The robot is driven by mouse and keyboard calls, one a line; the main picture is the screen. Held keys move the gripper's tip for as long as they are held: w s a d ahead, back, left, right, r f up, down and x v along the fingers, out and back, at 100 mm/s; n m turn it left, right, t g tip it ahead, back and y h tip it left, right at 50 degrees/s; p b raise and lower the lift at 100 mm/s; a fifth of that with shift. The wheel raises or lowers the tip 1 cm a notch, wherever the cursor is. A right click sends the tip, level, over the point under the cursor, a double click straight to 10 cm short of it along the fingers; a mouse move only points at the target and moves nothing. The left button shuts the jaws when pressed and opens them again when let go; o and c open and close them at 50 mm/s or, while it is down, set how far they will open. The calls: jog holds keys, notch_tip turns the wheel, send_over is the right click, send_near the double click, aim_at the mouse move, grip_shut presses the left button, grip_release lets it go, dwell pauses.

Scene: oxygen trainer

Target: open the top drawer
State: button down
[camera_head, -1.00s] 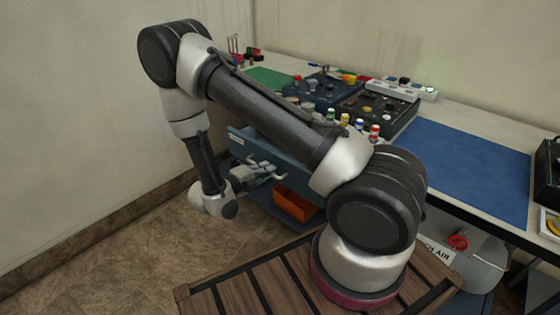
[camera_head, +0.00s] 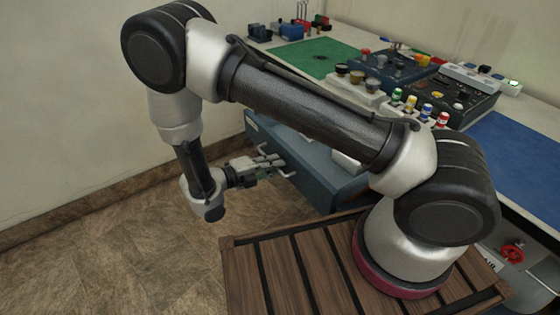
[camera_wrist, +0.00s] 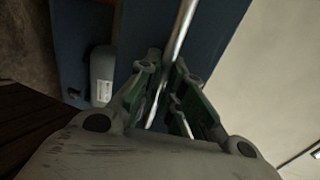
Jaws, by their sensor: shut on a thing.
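In the wrist view, the handle (camera_wrist: 181,35) runs between the green-padded fingers of my gripper (camera_wrist: 167,72), in front of the blue drawer front (camera_wrist: 215,40). A grey object with a white label (camera_wrist: 102,75) shows beyond the front's edge.
The bench above holds a green mat (camera_head: 315,58), a blue mat (camera_head: 515,140), and panels with coloured knobs (camera_head: 395,68). A wall (camera_head: 70,110) stands at the left. The tiled floor (camera_head: 140,250) left of the drawer is clear.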

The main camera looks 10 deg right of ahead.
jog(key=shift+a, duration=0.1)
jog(key=c, duration=1.5)
grip_release()
jog(key=shift+a, duration=0.1)
jog(key=v, duration=1.1)
jog(key=shift+s+a, duration=0.15)
jog(key=shift+a, duration=0.2)
